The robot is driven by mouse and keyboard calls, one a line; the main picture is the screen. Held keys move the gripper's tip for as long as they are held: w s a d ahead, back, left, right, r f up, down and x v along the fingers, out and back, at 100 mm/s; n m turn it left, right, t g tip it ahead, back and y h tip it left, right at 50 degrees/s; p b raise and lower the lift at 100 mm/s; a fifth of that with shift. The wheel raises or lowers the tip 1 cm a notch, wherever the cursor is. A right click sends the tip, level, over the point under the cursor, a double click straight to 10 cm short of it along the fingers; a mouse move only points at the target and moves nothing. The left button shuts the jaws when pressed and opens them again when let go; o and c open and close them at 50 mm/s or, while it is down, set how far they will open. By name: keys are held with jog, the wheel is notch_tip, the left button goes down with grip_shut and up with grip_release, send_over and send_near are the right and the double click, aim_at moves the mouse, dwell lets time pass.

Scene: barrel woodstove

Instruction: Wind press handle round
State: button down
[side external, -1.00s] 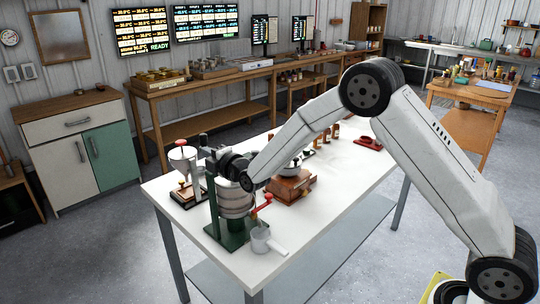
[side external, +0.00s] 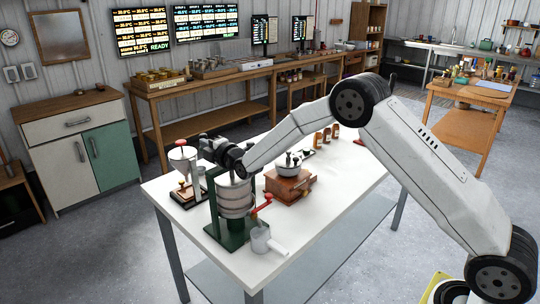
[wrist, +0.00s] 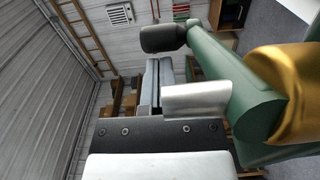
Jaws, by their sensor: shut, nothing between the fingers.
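The press (side external: 235,203) stands upright near the front left corner of the white table, with a green frame and a pale ribbed cylinder. My gripper (side external: 208,147) is at the top of the press, and my wrist hides part of its top. In the wrist view a thick green beam (wrist: 245,112) of the press runs across the right, with a brass-coloured round part beside it. A dark cylindrical handle grip (wrist: 163,38) shows beyond the fingers. My gripper's grey fingers (wrist: 158,75) are shut and empty. Whether they touch the handle I cannot tell.
A red-knobbed lever (side external: 262,205) and a metal cup (side external: 262,239) are at the press's front right. A wooden box grinder (side external: 289,186) stands to its right, a funnel-topped device (side external: 183,160) to its left. The table's right front is clear.

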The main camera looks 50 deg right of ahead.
jog(key=shift+w+d+m+h, duration=0.2)
jog(key=shift+m+h, duration=0.25)
jog(key=shift+h, duration=0.3)
jog(key=shift+w+d+m+h, duration=0.15)
jog(key=shift+m+h, duration=0.3)
jog(key=shift+h, duration=0.3)
jog(key=shift+w+d+m+g+h, duration=0.15)
jog(key=shift+d+m+g+h, duration=0.2)
jog(key=shift+m+h, duration=0.45)
jog(key=shift+w+d+m+g+h, duration=0.2)
jog(key=shift+d+m+g+h, duration=0.3)
jog(key=shift+h, duration=0.65)
jog(key=shift+w+d+m+g+h, duration=0.15)
jog(key=shift+d+m+g+h, duration=0.1)
jog(key=shift+m+h, duration=0.6)
jog(key=shift+d+m+g+h, duration=0.85)
jog(key=shift+m+g+h, duration=0.1)
jog(key=shift+h, duration=0.35)
jog(key=shift+d+m+g+h, duration=0.8)
jog(key=shift+m+g+h, duration=0.15)
jog(key=shift+h, duration=0.35)
jog(key=shift+a, duration=0.2)
